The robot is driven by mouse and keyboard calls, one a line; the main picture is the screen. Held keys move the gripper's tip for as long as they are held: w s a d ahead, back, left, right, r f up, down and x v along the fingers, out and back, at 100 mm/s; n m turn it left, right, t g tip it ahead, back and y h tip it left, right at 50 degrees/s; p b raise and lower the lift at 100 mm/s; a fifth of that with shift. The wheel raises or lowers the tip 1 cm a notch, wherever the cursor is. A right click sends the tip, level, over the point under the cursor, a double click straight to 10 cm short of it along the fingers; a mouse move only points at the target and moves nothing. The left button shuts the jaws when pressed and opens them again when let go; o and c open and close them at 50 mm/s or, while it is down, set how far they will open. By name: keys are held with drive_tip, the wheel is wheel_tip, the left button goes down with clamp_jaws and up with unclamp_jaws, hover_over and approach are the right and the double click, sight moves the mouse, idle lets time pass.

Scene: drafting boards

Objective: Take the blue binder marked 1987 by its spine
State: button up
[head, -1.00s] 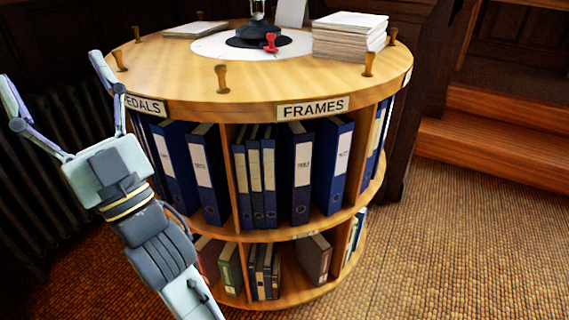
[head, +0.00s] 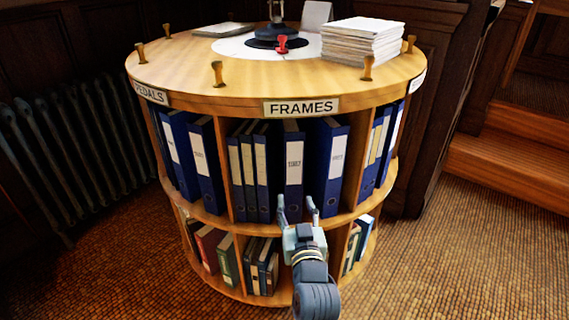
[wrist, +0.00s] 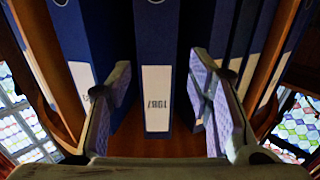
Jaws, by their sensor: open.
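The blue binder marked 1987 (wrist: 158,40) stands upright in the middle of the wrist view, its white label reading upside down. In the head view it appears to be the blue binder (head: 293,165) under the FRAMES sign, its label too small to read surely. My gripper (head: 296,203) is open in front of its lower spine. In the wrist view the two pads of my gripper (wrist: 160,78) stand apart, one to each side of the spine, with gaps showing. How far the fingertips reach in depth is unclear.
Other blue binders stand close by, a wide one (head: 329,165) to the right and several thin ones (head: 248,172) to the left. Upright dividers bound the bay of the round shelf (head: 215,95). A lower shelf holds more binders. A paper stack (head: 360,42) sits on top.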

drive_tip(key=w, duration=0.3)
drive_tip(key=w+p, duration=0.1)
drive_tip(key=w, duration=0.3)
drive_tip(key=w+a+p, duration=0.1)
drive_tip(key=w, duration=0.2)
drive_tip(key=shift+w, duration=0.3)
drive_tip(key=shift+c, duration=0.2)
clamp_jaws()
drive_tip(key=shift+r, duration=0.15)
